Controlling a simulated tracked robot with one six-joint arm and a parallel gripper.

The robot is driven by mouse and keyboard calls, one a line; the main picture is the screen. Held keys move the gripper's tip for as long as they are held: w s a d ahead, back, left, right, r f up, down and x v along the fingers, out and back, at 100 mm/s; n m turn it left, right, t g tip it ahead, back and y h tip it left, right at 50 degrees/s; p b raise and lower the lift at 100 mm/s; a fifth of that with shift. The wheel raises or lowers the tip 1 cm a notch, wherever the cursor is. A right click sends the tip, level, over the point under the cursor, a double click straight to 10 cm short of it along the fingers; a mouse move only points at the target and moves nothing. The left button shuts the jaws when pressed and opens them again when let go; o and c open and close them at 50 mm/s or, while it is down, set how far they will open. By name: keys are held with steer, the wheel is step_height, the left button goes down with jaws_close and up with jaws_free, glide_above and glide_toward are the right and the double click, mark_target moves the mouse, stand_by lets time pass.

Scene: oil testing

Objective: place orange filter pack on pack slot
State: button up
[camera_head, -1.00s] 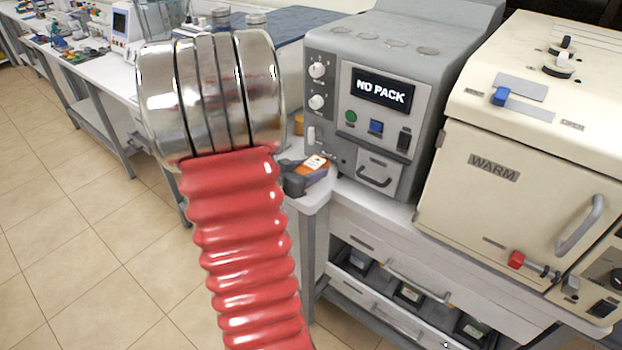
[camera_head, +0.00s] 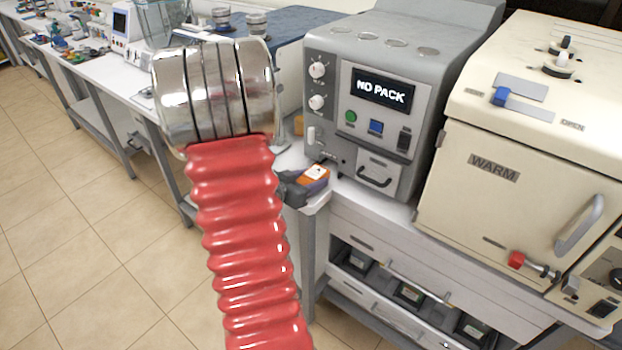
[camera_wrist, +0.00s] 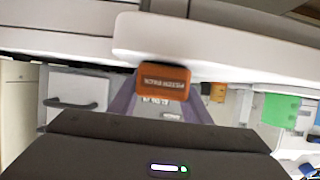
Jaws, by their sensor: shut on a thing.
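The orange filter pack (camera_head: 318,171) shows in the head view with a white label on top, beside the lower left corner of the grey machine. My gripper (camera_head: 304,184) is shut on it near the bench corner. In the wrist view the pack (camera_wrist: 163,79) shows its lettered orange end between the two purple-grey fingers of my gripper (camera_wrist: 160,100). The grey machine (camera_head: 345,60) has a display (camera_head: 382,88) reading NO PACK. I cannot clearly make out the pack slot; the machine's lower left front is partly hidden by the pack and gripper.
A cream oven (camera_head: 530,150) marked WARM stands right of the machine. A small handled drawer (camera_head: 378,172) is in the machine's lower front. Another orange item (camera_head: 298,125) lies behind, left of the machine. Open floor (camera_head: 80,230) lies to the left.

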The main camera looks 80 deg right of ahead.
steer(key=shift+f, duration=0.1)
steer(key=o, duration=1.2)
steer(key=v, duration=1.2)
steer(key=shift+r, duration=0.2)
steer(key=shift+w, duration=0.1)
